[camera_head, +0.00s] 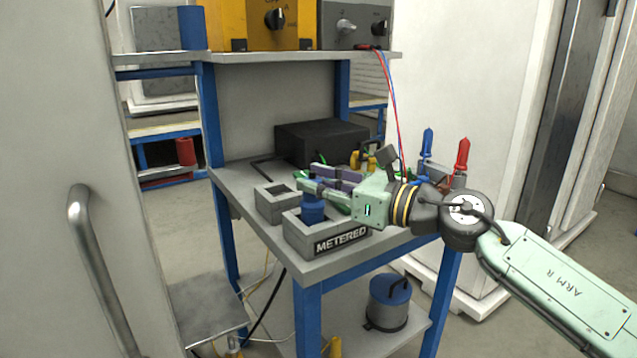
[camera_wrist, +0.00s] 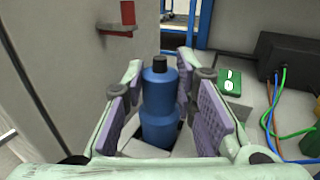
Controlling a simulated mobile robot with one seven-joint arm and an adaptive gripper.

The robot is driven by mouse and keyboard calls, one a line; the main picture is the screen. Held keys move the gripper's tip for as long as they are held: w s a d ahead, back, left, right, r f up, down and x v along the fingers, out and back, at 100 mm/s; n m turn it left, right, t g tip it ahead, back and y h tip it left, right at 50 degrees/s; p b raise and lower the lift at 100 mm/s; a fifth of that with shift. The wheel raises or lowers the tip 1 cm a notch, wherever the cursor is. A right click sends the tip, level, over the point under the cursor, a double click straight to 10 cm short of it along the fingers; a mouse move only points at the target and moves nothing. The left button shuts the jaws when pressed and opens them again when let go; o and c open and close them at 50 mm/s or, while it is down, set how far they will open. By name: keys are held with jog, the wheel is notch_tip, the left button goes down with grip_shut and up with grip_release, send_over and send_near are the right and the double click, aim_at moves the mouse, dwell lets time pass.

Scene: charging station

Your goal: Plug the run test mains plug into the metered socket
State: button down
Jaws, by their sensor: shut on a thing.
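The blue mains plug (camera_head: 313,209) stands upright at the opening of the grey box labelled METERED (camera_head: 340,240), the metered socket. Its lower end is inside or right at the opening; how deep it sits cannot be told. My gripper (camera_head: 316,183) reaches in from the right and is shut on the plug. In the wrist view, the plug (camera_wrist: 160,100), with a black cap on top, stands between the purple finger pads of my gripper (camera_wrist: 160,95). A dark part of the socket opening shows beside its base.
A second grey box (camera_head: 270,206) with an open top stands behind the metered one. A black box (camera_head: 318,143) with coloured cables, a green switch plate (camera_wrist: 230,82), and blue (camera_head: 427,143) and red (camera_head: 462,155) probes share the bench. A cabinet door (camera_head: 60,120) is at left.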

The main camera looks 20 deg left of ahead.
jog(key=shift+f+b, duration=0.4)
jog(key=shift+f, duration=0.05)
jog(key=c, duration=1.2)
grip_release()
jog(key=shift+d, duration=0.1)
jog(key=v, duration=1.2)
